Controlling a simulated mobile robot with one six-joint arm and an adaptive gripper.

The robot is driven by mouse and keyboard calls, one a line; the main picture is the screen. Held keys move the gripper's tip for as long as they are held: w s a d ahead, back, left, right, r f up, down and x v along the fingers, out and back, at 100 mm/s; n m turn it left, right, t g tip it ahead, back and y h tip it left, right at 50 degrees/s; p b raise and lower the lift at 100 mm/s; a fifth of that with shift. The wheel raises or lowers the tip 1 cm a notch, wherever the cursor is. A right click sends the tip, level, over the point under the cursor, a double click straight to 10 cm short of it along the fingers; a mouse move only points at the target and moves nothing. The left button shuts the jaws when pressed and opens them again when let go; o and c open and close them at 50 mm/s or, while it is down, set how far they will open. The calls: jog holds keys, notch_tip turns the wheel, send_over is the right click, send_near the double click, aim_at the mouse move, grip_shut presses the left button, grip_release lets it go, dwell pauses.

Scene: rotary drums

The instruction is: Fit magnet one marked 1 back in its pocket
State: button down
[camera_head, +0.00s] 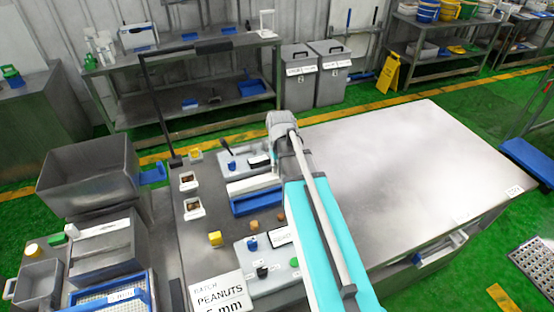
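I cannot pick out a magnet marked 1 or its pocket; no such number is readable at this size. A blue and white block-like fixture (253,192) lies on the grey bench left of my arm. A grey panel (265,285) with blue, black and green knobs stands in front of it, and another pale panel (237,167) with a blue knob and a dark lever lies behind. My teal arm reaches up the middle to a grey joint. My gripper is not visible; the arm may be hiding it. Whether it holds anything does not show.
White sample cups (193,207) line the left side. A peanuts sign (221,296) stands at the front.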

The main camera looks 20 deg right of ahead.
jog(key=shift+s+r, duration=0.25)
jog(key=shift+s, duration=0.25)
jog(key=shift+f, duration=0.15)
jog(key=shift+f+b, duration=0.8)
jog(key=shift+b, duration=0.05)
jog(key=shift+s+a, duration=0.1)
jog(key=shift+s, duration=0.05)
dwell(0.4)
